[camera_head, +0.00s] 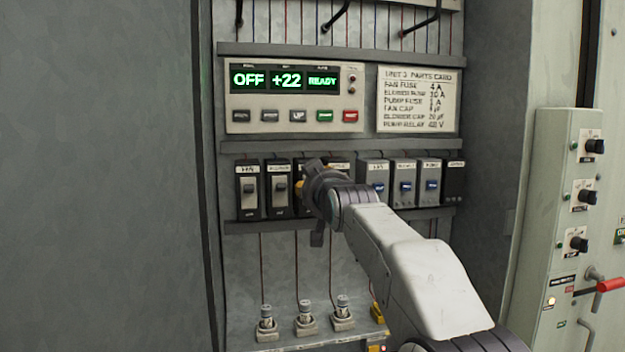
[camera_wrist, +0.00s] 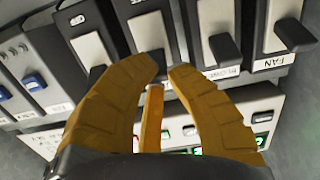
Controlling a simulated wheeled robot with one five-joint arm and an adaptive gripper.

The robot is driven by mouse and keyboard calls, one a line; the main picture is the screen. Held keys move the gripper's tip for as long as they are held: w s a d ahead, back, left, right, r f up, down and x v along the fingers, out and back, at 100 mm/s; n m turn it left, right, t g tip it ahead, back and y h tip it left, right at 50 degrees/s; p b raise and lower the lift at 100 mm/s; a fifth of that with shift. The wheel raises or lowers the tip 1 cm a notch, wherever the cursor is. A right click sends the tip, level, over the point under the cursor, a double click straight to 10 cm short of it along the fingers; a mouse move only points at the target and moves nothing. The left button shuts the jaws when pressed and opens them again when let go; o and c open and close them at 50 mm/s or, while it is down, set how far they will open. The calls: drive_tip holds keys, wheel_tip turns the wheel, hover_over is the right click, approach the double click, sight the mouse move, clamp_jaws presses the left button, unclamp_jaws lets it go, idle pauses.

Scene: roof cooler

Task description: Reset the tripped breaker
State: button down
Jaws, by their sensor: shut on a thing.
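A row of dark breakers with pale faceplates sits on the middle rail. In the head view the left one, labelled FAN (camera_head: 249,190), and its neighbour (camera_head: 279,187) show clearly; the ones to their right are largely behind my gripper (camera_head: 308,185). In the wrist view the row appears turned over, with the FAN breaker (camera_wrist: 287,28) at right and its neighbour (camera_wrist: 222,40) beside it. My gripper (camera_wrist: 165,72), with yellow fingers, is closed at the third breaker (camera_wrist: 148,32), apparently on its switch lever. The fingers hide that lever, so its position cannot be told.
A display panel (camera_head: 293,95) above reads OFF, +22 and READY. A parts card (camera_head: 418,99) is at its right. Modules with blue parts (camera_head: 404,184) stand right of my gripper. Fuse holders (camera_head: 305,322) sit on a lower shelf. A side box (camera_head: 565,200) with knobs stands at right.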

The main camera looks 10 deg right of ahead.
drive_tip(key=shift+d+f, duration=0.1)
drive_tip(key=c, duration=1.4)
unclamp_jaws()
drive_tip(key=shift+w+d, duration=0.1)
drive_tip(key=s, duration=1.2)
drive_tip(key=shift+r, duration=0.4)
